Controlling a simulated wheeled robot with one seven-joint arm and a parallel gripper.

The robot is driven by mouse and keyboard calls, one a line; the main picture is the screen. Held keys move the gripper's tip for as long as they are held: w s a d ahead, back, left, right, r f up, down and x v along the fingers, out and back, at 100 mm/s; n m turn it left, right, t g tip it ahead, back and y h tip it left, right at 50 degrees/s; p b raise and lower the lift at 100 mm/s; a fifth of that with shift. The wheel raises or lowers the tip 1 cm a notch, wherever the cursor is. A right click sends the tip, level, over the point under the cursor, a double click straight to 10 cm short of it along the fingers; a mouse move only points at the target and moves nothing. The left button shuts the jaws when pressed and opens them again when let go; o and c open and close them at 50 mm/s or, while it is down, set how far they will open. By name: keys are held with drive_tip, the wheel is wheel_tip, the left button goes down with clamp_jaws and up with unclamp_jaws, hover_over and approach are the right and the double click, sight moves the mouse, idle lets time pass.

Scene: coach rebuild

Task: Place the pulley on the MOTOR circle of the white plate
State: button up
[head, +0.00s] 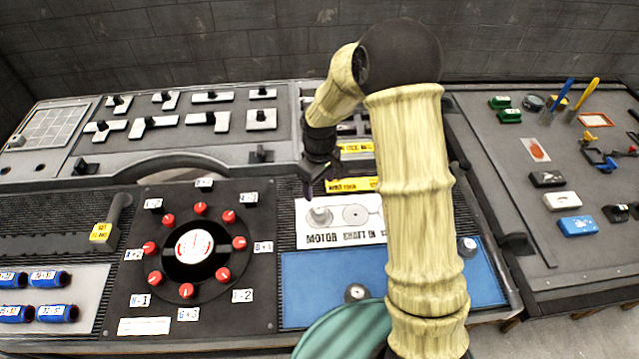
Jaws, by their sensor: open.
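The white plate (369,233) lies behind the blue mat, with the word MOTOR printed under its left circle. A small light grey round piece (320,215), which looks like the pulley, sits at the MOTOR circle and hides most of it. My gripper (313,190) is dark and points down above the plate's back left corner, just above and behind the grey piece. It is open and looks empty; its fingers are small and dark here.
The blue mat (310,285) has a round grey piece (356,292) at its front and another (467,245) at its right. A dial panel with red knobs (200,209) stands left. Yellow labels (352,185) lie behind the plate. My arm hides the mat's middle right.

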drive_tip(key=s+d+r+m+t, duration=0.1)
drive_tip(key=s+d+r+m, duration=0.3)
drive_tip(key=s, duration=0.4)
drive_tip(key=s+d+r+m+t, duration=0.1)
drive_tip(key=s+d+r+m, duration=0.4)
drive_tip(key=s, duration=0.4)
wheel_tip(320, 180, up, 2)
drive_tip(key=shift+s+d+t, duration=0.15)
drive_tip(key=shift+d+t, duration=0.15)
drive_tip(key=shift+d, duration=0.45)
